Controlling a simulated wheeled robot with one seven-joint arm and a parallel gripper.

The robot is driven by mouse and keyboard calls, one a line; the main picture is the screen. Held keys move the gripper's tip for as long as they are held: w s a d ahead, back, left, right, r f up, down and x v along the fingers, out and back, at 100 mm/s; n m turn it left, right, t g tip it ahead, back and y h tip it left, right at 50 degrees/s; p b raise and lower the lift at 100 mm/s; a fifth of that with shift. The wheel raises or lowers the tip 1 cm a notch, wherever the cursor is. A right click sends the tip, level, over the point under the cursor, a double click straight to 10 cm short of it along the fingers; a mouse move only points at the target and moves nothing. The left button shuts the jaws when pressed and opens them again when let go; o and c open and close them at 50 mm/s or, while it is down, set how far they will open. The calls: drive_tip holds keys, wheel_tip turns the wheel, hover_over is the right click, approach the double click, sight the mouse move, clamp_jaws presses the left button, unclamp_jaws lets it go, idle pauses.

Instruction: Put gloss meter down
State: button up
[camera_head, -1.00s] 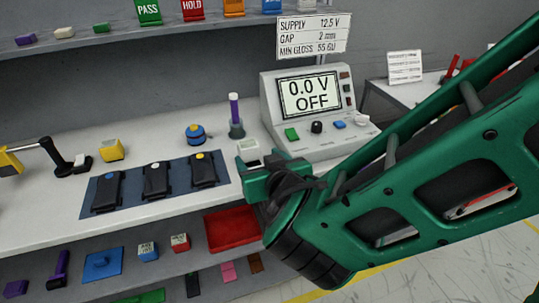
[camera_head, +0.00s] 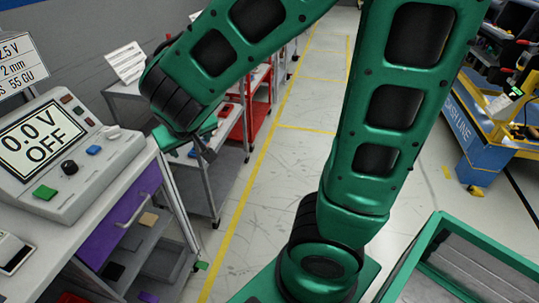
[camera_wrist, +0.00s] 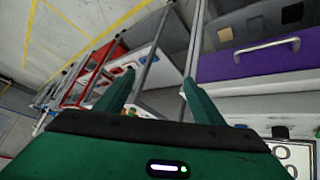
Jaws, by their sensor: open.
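A small white device with a dark screen, which looks like the gloss meter (camera_head: 14,252), rests on the bench at the lower left of the head view, cut by the frame edge. It stands in front of the grey power supply unit (camera_head: 75,150). My gripper (camera_head: 200,148) is off to the right of the bench, apart from the device. In the wrist view the two green fingers (camera_wrist: 158,95) are spread with nothing between them. The gloss meter cannot be made out in the wrist view.
A purple drawer (camera_head: 120,210) with a handle sits under the bench's right end. A blue cart (camera_head: 485,140) is at the right. The floor between is clear.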

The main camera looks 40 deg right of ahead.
drive_tip(key=s+d+m+g, duration=0.3)
drive_tip(key=s+d+g, duration=0.2)
drive_tip(key=s+d, duration=0.75)
drive_tip(key=s+d+r+m+g+y, duration=0.1)
drive_tip(key=s+d+g+y, duration=0.1)
drive_tip(key=s, duration=0.9)
drive_tip(key=shift+s+d+r+m+y, duration=0.25)
drive_tip(key=shift+s+m+y, duration=0.1)
drive_tip(key=shift+y, duration=0.25)
drive_tip(key=shift+w+f, duration=0.25)
drive_tip(key=shift+w, duration=0.35)
drive_tip(key=shift+c, duration=0.2)
idle(0.4)
